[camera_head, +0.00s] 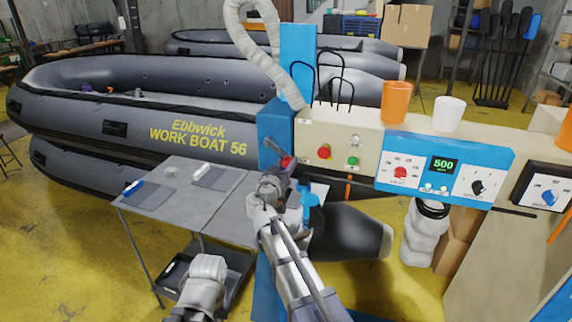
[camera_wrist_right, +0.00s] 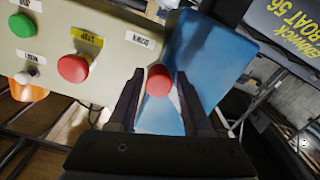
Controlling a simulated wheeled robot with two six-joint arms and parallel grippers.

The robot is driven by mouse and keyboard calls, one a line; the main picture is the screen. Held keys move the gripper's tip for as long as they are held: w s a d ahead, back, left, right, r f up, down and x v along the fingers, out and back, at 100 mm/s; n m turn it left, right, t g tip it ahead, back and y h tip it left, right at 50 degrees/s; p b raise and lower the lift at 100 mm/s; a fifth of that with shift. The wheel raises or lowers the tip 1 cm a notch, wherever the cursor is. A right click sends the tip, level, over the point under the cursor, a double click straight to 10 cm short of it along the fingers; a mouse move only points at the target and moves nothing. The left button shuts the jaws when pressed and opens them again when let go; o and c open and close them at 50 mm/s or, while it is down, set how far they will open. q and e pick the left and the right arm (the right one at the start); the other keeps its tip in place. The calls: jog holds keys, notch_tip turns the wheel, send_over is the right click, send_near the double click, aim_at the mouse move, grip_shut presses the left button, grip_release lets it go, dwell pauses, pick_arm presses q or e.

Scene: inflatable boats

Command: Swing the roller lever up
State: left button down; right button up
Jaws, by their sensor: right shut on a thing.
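The roller lever ends in a red knob (camera_head: 286,161) and sits on the front of a blue housing (camera_head: 276,122) at the left end of the machine. A short dark arm runs from the housing down and right to the knob. My right gripper (camera_head: 279,172) is at the knob, partly hiding it. In the right wrist view the red knob (camera_wrist_right: 158,80) lies between the two dark fingers (camera_wrist_right: 157,104), which are shut on it, with the blue housing (camera_wrist_right: 190,70) behind. My left arm shows at the bottom left, but its gripper cannot be made out.
A red button (camera_head: 324,152) and a green button (camera_head: 354,161) are just right of the lever. A blue control panel (camera_head: 447,165) is farther right. A grey cart (camera_head: 165,220) stands left, before grey boats (camera_head: 150,95). A blue-handled tool (camera_head: 310,198) is close to my right wrist.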

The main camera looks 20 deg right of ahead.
grip_shut()
dwell(0.9)
